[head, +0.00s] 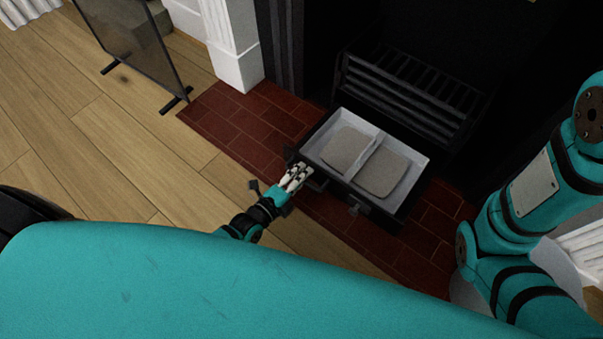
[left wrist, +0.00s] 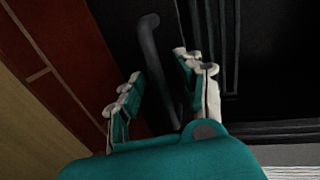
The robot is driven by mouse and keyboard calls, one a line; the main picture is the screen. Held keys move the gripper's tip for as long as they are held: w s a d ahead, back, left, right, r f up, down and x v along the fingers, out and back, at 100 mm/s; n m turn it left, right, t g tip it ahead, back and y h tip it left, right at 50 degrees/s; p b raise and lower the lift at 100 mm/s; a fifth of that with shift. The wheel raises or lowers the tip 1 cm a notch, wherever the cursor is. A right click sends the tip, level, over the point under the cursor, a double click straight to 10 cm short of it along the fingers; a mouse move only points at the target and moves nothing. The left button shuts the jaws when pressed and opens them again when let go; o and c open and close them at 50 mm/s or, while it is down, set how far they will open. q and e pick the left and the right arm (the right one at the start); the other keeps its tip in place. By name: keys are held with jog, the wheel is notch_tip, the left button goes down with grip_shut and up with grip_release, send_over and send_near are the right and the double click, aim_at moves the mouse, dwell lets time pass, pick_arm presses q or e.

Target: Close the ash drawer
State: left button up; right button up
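The ash drawer (head: 405,203) is pulled out from under the grate. Its pale inside has two compartments, each with a grey layer in it. My left gripper (head: 296,178) is at the left part of the drawer's dark front. In the left wrist view its two fingers (left wrist: 160,92) are apart, with a dark curved bar handle (left wrist: 152,55) running between them. I cannot tell whether either finger touches the bar. My right arm shows at the right of the head view, but its gripper does not.
A black slatted grate (head: 410,95) stands behind the drawer in the dark fireplace. Red hearth tiles (head: 235,125) lie around the drawer. A glass screen (head: 135,45) stands at the upper left, beside a white pillar (head: 232,50). The wood floor (head: 110,150) at left is clear.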

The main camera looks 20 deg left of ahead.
pick_arm(q)
jog(key=shift+c, duration=0.4)
grip_shut()
